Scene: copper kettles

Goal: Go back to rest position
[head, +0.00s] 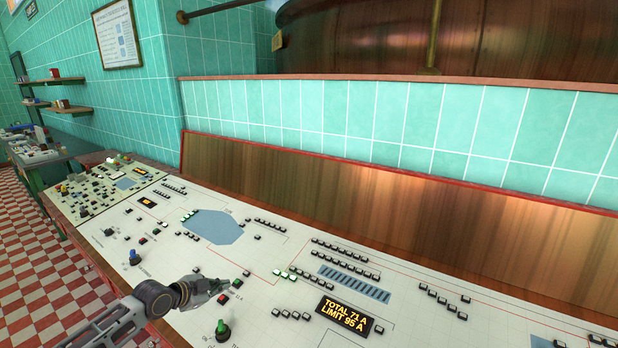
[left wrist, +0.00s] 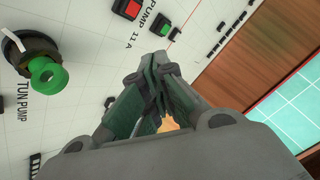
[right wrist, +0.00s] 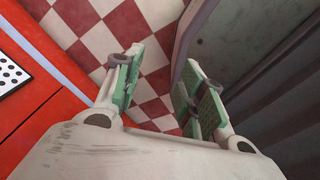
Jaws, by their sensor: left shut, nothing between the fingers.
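My left gripper (head: 222,286) is above the white control panel (head: 330,247), close to a pair of red and green push buttons. In the left wrist view its fingers (left wrist: 157,85) are shut with nothing between them. The red button (left wrist: 133,9) and green button (left wrist: 162,27) marked PUMP 11 A lie just beyond the fingertips. A green knob (left wrist: 47,76) marked TUN PUMP is at the left. My right gripper (right wrist: 155,85) is open and empty in the right wrist view, over the checkered floor. It is not seen in the head view.
A display (head: 345,315) reads TOTAL 71 A, LIMIT 95 A. A blue knob (head: 134,257) stands near the panel's front edge. A copper backboard (head: 400,230) rises behind the panel. Beside my right gripper are a grey wall (right wrist: 250,60) and a red surface (right wrist: 40,120).

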